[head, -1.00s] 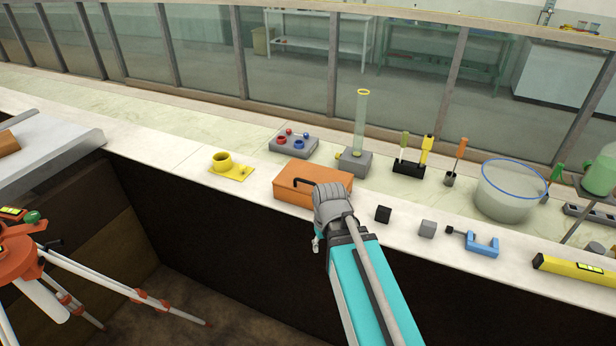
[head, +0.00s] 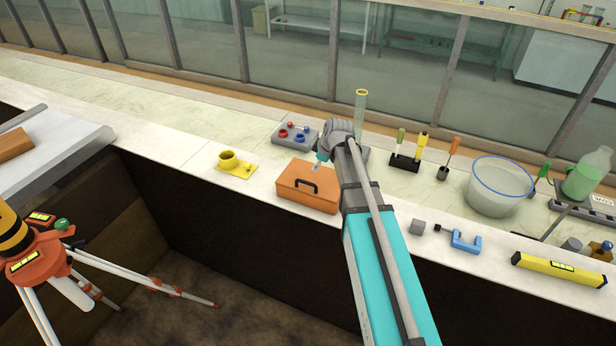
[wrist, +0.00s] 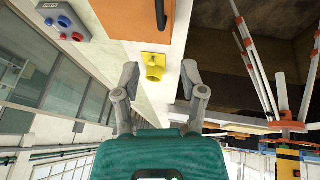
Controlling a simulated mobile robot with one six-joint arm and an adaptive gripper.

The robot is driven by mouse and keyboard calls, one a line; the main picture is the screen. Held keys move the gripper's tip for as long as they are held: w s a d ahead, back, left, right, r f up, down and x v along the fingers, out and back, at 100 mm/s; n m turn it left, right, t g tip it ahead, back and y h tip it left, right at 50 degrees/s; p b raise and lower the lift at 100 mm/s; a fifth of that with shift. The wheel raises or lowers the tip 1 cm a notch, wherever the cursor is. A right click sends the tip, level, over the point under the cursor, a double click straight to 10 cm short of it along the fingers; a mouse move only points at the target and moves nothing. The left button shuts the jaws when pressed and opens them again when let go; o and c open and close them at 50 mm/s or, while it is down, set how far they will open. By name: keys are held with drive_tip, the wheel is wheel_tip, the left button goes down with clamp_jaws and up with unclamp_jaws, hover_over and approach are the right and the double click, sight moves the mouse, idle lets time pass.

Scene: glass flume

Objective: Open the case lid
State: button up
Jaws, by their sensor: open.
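The orange case (head: 291,195) sits on the pale ledge, and its lid looks shut. A black handle (head: 306,184) is on it. My gripper (head: 315,168) is small in the head view, just above the back right part of the case, with my wrist bent over it. Whether a finger touches the case cannot be told.
A yellow fixture (head: 240,168) stands left of the case, and a grey box with red and blue knobs (head: 285,140) behind it. A glass cylinder (head: 361,105) is close to my wrist. A clear bucket (head: 497,190) and blue clamp (head: 466,241) stand right.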

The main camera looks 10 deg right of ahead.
sight(307, 183)
drive_tip(key=shift+f, duration=0.2)
idle(0.3)
drive_tip(key=b+x, duration=1.2)
drive_tip(key=x, duration=0.1)
drive_tip(key=shift+w+a+f+b, duration=0.1)
drive_tip(key=shift+w+f+b, duration=0.05)
drive_tip(key=shift+b, duration=0.15)
idle(0.3)
clamp_jaws()
idle(0.4)
